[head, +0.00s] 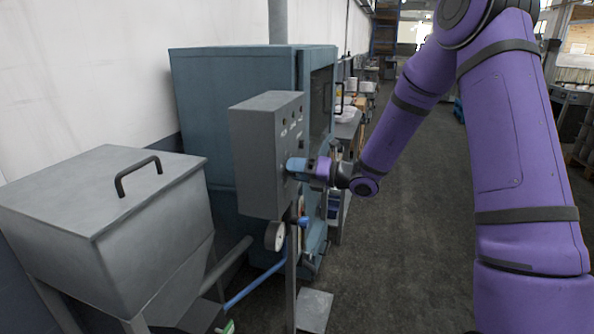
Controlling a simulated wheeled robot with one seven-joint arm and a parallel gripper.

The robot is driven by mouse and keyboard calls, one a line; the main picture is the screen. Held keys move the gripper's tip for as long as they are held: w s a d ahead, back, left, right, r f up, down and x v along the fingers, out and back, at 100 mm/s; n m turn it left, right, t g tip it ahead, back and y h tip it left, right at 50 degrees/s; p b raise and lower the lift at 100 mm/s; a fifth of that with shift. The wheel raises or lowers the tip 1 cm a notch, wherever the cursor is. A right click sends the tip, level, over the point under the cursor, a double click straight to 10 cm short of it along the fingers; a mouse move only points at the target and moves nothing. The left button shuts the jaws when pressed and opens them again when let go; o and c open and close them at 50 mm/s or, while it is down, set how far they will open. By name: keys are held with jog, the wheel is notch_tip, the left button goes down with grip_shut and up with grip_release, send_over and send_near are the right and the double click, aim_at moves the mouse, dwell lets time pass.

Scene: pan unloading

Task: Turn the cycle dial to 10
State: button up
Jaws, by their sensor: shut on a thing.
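The grey control box (256,165) stands upright in front of the blue-green machine (235,70). Small switches or lamps (291,124) show on the upper part of its front face. My gripper (290,166) reaches in from the right and is at the middle of that front face, its tips against it. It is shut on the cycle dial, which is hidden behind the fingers. The dial's marks and the number it points to cannot be read.
A grey hopper with a black-handled lid (110,185) stands at the left front. A round gauge (275,236) and a blue pipe (255,287) sit below the box. A bench with stacked items (346,125) is behind. The floor (410,230) at right is clear.

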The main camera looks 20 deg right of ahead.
jog(key=shift+m, duration=1.7)
jog(key=shift+d, duration=0.1)
jog(key=o, duration=0.9)
jog(key=v, duration=1)
jog(key=shift+s+d, duration=0.2)
jog(key=shift+d, duration=0.1)
